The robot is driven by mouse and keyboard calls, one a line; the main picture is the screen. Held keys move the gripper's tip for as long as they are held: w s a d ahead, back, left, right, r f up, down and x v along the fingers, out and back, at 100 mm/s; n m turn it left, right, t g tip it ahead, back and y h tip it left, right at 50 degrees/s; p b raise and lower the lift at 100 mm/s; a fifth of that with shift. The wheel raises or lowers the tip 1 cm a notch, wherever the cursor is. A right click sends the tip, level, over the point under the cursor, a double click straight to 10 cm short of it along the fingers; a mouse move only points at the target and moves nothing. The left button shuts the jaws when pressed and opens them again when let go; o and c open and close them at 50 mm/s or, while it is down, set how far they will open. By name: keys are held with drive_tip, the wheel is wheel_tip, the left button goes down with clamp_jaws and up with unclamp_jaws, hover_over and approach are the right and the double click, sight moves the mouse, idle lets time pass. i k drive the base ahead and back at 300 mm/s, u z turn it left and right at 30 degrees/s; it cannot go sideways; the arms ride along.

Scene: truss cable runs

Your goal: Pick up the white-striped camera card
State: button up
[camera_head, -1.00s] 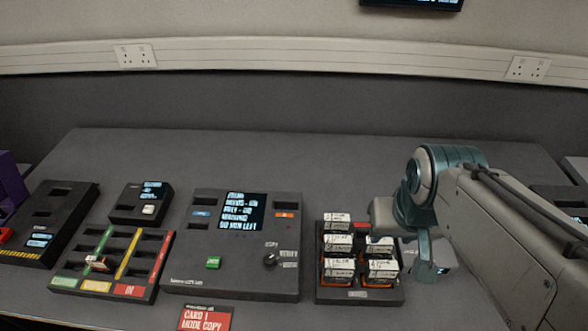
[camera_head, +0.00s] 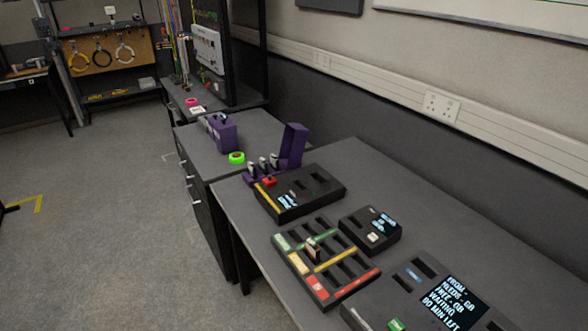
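A slotted black tray (camera_head: 326,262) with green, yellow and red label bands lies on the desk. One small card (camera_head: 313,247) stands upright in a slot near its green band. It looks dark with a pale edge; I cannot tell whether it has a white stripe. Several small upright pieces (camera_head: 263,163) with pale tops stand in the open purple case (camera_head: 292,146) farther back. Their markings are too small to read. My gripper and arm are out of view.
A black device with a red button (camera_head: 298,192), a small black box with a screen (camera_head: 371,230) and a larger console (camera_head: 430,300) crowd the desk. Open floor (camera_head: 110,220) is at the left.

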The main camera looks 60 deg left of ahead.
sight(274, 162)
drive_tip(key=u, duration=0.8)
drive_tip(key=k, duration=1)
drive_tip(key=u, duration=1.45)
drive_tip(key=i, duration=1.2)
drive_tip(key=u, duration=1)
drive_tip(key=i, duration=1.6)
